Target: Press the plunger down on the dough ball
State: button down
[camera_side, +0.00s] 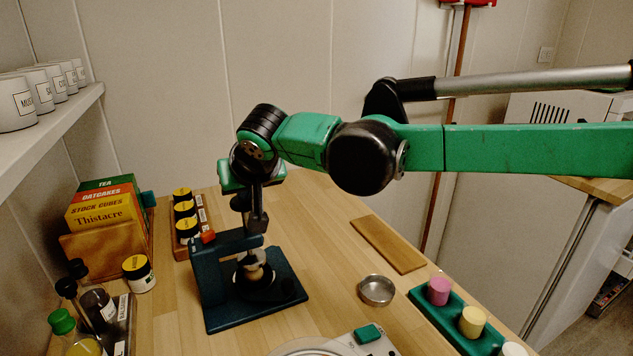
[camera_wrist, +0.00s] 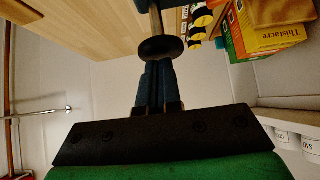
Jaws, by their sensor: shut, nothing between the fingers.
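A dark blue press (camera_side: 215,290) stands on the wooden counter, with a flat base and an upright frame. Its plunger has a round black knob (camera_side: 240,203) on top, also in the wrist view (camera_wrist: 160,48) with a metal rod (camera_wrist: 156,20) beyond it. A pale piece (camera_side: 254,258), which looks like the dough, shows under the frame's top bar on a dark round plate; the plunger's lower end is hard to make out. My gripper (camera_side: 260,222) is shut and empty, pointing down beside the knob. In the wrist view its fingertips (camera_wrist: 157,66) overlap the knob's edge; I cannot tell if they touch.
Spice jars (camera_side: 185,210) and a box rack (camera_side: 100,230) stand left of the press, bottles (camera_side: 85,310) at front left. A round tin (camera_side: 376,290), a wooden board (camera_side: 388,244) and a green tray (camera_side: 455,325) with coloured pieces lie to the right. Counter just right of the press is clear.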

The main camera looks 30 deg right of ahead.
jog(key=shift+f, duration=1.75)
jog(key=shift+d+f, duration=0.1)
jog(key=shift+s, duration=0.1)
dwell(1.6)
jog(key=s+r, duration=0.6)
jog(key=r, duration=0.5)
jog(key=shift+s+r, duration=0.3)
jog(key=shift+s, duration=0.1)
